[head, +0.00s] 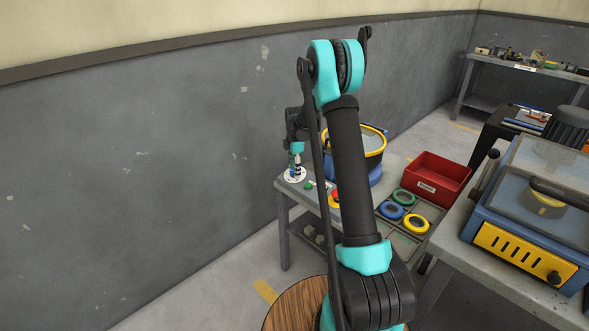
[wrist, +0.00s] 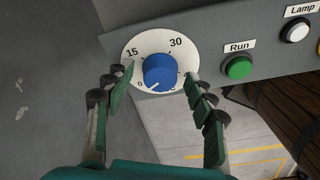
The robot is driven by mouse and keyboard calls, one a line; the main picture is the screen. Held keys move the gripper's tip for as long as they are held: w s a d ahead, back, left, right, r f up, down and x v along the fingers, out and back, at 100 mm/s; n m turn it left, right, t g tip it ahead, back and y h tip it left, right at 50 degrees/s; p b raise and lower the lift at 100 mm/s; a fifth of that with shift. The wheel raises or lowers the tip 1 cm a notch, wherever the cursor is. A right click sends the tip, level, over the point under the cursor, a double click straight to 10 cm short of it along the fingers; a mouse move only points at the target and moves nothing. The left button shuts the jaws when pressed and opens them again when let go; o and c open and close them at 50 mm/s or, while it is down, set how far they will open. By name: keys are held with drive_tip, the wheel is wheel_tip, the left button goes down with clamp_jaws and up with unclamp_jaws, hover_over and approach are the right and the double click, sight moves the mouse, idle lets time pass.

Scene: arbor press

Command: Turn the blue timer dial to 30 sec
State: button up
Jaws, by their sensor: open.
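The blue timer dial (wrist: 159,72) sits on a round white scale plate (wrist: 147,46) marked 0, 15 and 30, with further marks at the right hard to read. A white line on the dial points down-left, near the 0. My gripper (wrist: 158,84) is open, its green-padded fingers on either side of the dial; I cannot tell whether they touch it. In the head view the white scale plate (head: 291,177) shows at the left end of the bench, below my gripper (head: 296,158). The dial is mostly hidden there.
In the wrist view a green Run button (wrist: 238,68) and a white Lamp button (wrist: 294,31) sit right of the dial. The head view shows a red bin (head: 440,179), coloured rings (head: 416,223) and a blue-and-yellow machine (head: 520,262) at the right.

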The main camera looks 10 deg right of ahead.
drive_tip(key=shift+c, duration=0.3)
drive_tip(key=c, duration=1.1)
